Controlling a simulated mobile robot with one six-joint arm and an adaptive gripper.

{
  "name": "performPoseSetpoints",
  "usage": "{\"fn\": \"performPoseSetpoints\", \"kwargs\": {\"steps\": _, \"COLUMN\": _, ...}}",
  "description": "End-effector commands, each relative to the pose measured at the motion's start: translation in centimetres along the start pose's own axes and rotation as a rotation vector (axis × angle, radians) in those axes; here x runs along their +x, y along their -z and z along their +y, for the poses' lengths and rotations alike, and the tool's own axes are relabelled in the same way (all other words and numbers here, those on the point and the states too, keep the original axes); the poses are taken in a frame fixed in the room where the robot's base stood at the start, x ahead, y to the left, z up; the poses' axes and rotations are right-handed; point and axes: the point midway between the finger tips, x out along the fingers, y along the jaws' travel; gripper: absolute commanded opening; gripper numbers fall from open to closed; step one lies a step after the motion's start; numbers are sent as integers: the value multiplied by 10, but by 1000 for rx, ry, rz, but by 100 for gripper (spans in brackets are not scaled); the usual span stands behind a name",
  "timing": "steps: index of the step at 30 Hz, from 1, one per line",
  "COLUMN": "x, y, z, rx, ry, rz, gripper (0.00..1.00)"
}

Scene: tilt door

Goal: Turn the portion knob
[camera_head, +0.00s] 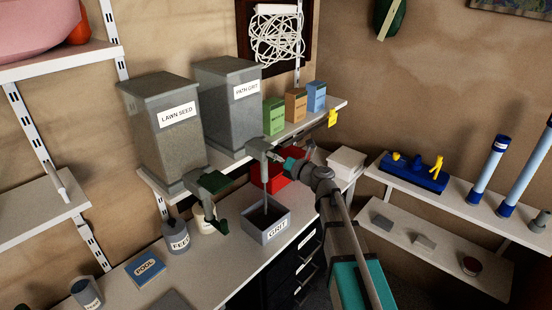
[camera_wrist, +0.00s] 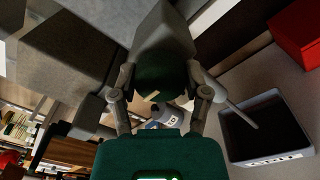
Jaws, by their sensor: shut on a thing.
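The grey PATH GRIT dispenser (camera_head: 228,110) stands on the shelf with a grey spout (camera_head: 259,148) at its lower front. My gripper (camera_head: 279,158) is at this spout. In the wrist view its two fingers are on either side of a dark green round knob (camera_wrist: 158,80) with a pale mark, shut on it. A thin grey line (camera_head: 265,180), a stream or a rod, runs from the spout down into the open GRIT box (camera_head: 279,231). It also shows in the wrist view (camera_wrist: 238,109). The knob is hidden in the head view.
The LAWN SEED dispenser (camera_head: 163,135) stands to the left. Below are a FEED tin (camera_head: 177,238) and a blue POOL box (camera_head: 145,268) on the bench. A red container (camera_head: 284,168) is behind my gripper. Small cartons (camera_head: 296,104) line the shelf.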

Motion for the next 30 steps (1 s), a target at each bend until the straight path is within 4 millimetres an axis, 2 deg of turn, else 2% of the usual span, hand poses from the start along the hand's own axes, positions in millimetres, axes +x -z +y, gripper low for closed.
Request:
{"fn": "performPoseSetpoints", "kwargs": {"steps": 1, "x": 0, "y": 2, "z": 1, "rx": -2, "ry": -1, "rz": 4, "gripper": 13}}
{"fn": "performPoseSetpoints", "kwargs": {"steps": 2, "x": 0, "y": 2, "z": 1, "rx": -3, "ry": -1, "rz": 4, "gripper": 66}}
{"fn": "performPoseSetpoints", "kwargs": {"steps": 6, "x": 0, "y": 1, "z": 0, "rx": -2, "ry": -1, "rz": 3, "gripper": 92}}
{"fn": "performPoseSetpoints", "kwargs": {"steps": 7, "x": 0, "y": 1, "z": 0, "rx": -2, "ry": -1, "rz": 3, "gripper": 95}}
{"fn": "performPoseSetpoints", "kwargs": {"steps": 22, "x": -3, "y": 0, "z": 0, "rx": -2, "ry": 0, "rz": 0, "gripper": 95}}
{"fn": "performPoseSetpoints", "kwargs": {"steps": 30, "x": -25, "y": 1, "z": 1, "rx": -2, "ry": 1, "rz": -1, "gripper": 95}}
